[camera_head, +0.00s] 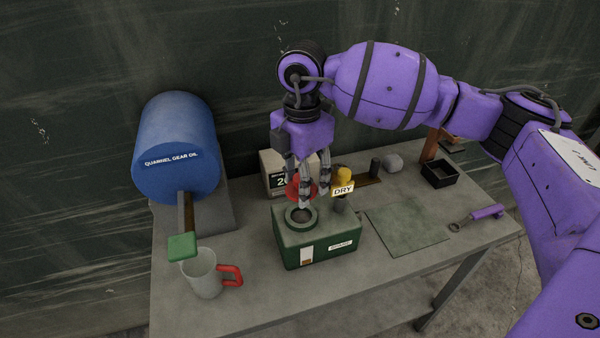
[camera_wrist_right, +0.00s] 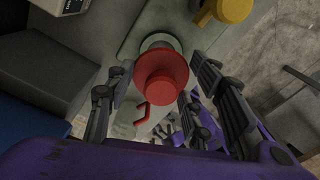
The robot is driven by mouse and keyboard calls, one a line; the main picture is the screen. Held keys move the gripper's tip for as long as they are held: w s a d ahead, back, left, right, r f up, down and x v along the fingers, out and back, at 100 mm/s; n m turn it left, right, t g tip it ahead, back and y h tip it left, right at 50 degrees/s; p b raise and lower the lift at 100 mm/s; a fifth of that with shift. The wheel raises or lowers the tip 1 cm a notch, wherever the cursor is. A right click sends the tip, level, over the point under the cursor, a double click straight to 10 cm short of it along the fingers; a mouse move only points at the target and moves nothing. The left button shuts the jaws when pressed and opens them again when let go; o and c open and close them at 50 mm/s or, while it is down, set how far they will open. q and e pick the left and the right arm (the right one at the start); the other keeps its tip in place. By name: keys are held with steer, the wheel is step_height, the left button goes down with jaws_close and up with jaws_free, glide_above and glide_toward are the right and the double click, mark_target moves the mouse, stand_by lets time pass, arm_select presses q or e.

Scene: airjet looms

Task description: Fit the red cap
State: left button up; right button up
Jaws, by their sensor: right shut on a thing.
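The red cap (camera_head: 298,187) is held between the fingers of my right gripper (camera_head: 309,190), partly hidden by them in the head view. In the right wrist view the cap (camera_wrist_right: 162,78) shows its round flange and knob between the fingers. Below it is a green box (camera_head: 318,248) with a round, ringed opening (camera_head: 301,219) on its top. The cap is over the back part of that opening and seems a little above it; the exact gap is hard to tell. In the wrist view part of the pale ring (camera_wrist_right: 160,41) shows past the cap. My left gripper is out of view.
A yellow-topped part with a DRY tag (camera_head: 343,189) stands close right of the gripper. A grey box (camera_head: 272,172) is behind. A blue oil drum (camera_head: 176,150) and a red-handled jug (camera_head: 203,274) are left. A green mat (camera_head: 407,231) lies right.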

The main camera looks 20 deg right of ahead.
steer(key=shift+s, duration=0.2)
steer(key=shift+w+p, duration=0.1)
steer(key=shift+p, duration=0.25)
steer(key=shift+f+b, duration=0.3)
steer(key=shift+f, duration=2.4)
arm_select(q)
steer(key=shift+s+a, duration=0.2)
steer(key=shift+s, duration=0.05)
arm_select(e)
steer(key=shift+f, duration=0.25)
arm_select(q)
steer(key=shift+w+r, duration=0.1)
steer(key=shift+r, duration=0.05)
arm_select(e)
steer(key=shift+f, duration=0.85)
steer(key=o, duration=1.2)
